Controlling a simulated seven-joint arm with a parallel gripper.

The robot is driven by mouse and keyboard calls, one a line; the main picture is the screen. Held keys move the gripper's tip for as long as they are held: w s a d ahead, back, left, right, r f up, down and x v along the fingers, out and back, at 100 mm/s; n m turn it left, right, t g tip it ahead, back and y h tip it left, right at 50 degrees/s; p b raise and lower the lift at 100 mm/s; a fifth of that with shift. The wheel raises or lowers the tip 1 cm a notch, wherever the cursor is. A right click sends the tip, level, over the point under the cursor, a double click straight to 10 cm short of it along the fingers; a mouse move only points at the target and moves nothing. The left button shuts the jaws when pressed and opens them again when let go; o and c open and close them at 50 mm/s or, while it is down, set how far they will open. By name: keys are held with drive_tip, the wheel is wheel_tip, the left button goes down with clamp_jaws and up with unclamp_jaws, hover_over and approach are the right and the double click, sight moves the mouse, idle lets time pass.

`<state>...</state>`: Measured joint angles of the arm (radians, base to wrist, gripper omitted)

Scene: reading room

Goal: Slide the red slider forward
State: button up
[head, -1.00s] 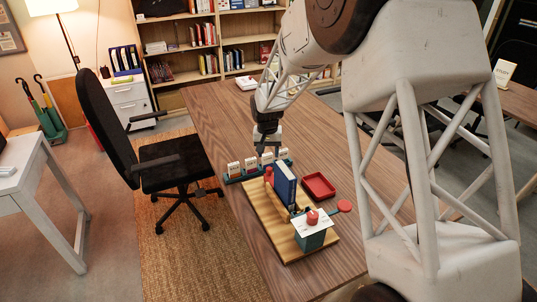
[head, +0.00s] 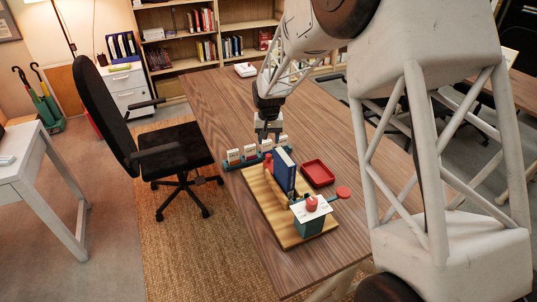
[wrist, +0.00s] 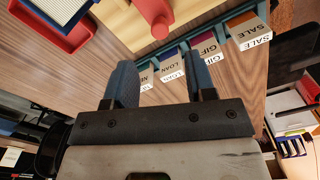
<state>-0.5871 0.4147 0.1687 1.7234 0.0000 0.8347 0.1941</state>
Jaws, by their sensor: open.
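A red upright piece with a rounded end (head: 268,161) stands on the wooden board (head: 262,207), left of a blue book; it seems to be the slider. In the wrist view the red piece (wrist: 154,14) is at the top, beyond my fingertips. My gripper (head: 267,136) hangs just behind it, near the card rack (head: 235,164). In the wrist view my gripper (wrist: 163,72) has its two fingers apart with nothing held between them. The fingers partly cover the rack's cards (wrist: 173,68). Any slot or track of the slider cannot be made out.
The blue book (head: 285,170) stands on the board. A red tray (head: 317,174) lies to its right. At the board's front, a teal box (head: 308,224) bears a white sheet and a red knob (head: 312,203); a red disc (head: 343,192) is beside it.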

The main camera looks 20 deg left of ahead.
sight(269, 155)
drive_tip(key=shift+f, duration=3.75)
drive_tip(key=shift+c, duration=0.5)
clamp_jaws()
